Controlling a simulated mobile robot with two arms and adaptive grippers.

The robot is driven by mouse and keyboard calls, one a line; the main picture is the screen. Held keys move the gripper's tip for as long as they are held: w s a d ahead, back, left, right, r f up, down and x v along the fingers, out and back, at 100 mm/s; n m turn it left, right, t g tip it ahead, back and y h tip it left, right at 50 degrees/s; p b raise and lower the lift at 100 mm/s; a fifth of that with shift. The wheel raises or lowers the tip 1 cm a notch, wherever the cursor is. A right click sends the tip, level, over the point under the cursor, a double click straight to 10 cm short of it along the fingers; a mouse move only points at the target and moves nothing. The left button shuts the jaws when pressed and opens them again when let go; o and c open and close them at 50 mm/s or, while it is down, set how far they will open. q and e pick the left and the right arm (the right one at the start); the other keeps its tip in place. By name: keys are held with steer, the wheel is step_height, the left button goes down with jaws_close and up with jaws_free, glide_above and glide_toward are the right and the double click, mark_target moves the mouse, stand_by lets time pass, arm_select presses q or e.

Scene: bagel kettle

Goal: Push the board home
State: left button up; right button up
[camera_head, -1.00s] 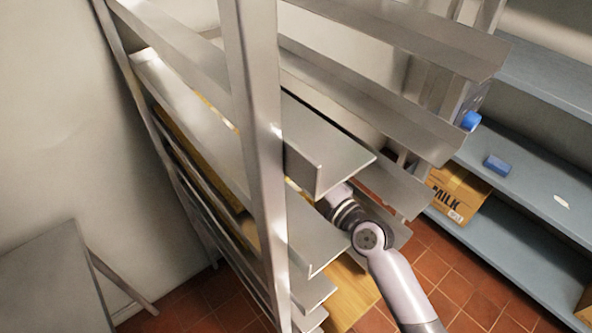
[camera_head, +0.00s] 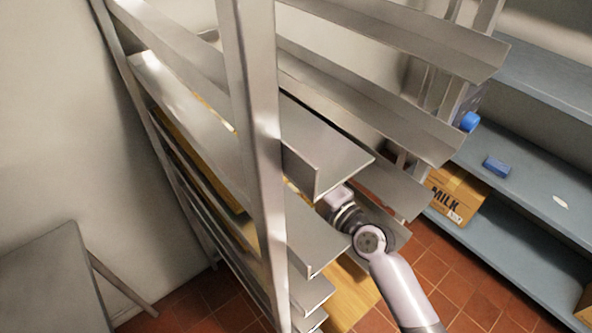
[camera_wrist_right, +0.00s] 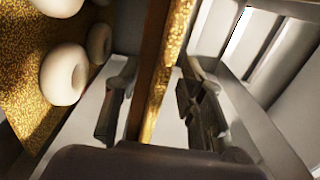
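In the right wrist view, a board covered in yellow grains (camera_wrist_right: 25,75) carries several pale bagels (camera_wrist_right: 64,75) at the left. A brown wooden edge (camera_wrist_right: 150,85) with a grainy strip beside it runs between the fingers of my right gripper (camera_wrist_right: 160,95). The fingers stand apart on either side of the wood; firm contact is not clear. In the head view my right arm reaches into the metal rack (camera_head: 262,150) from the right, and its fingers are hidden behind a runner. Wood shows between the rack's runners (camera_head: 205,160). My left gripper is out of view.
Angled metal runners (camera_head: 330,150) stick out above and beside my right arm. A blue-grey shelf unit (camera_head: 520,185) with a milk carton box (camera_head: 457,193) stands at the right. A light wooden surface (camera_head: 350,293) lies lower down. A grey table (camera_head: 50,280) is at the left.

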steer(key=v, duration=0.6)
steer(key=shift+s+d, duration=0.2)
stand_by(0.7)
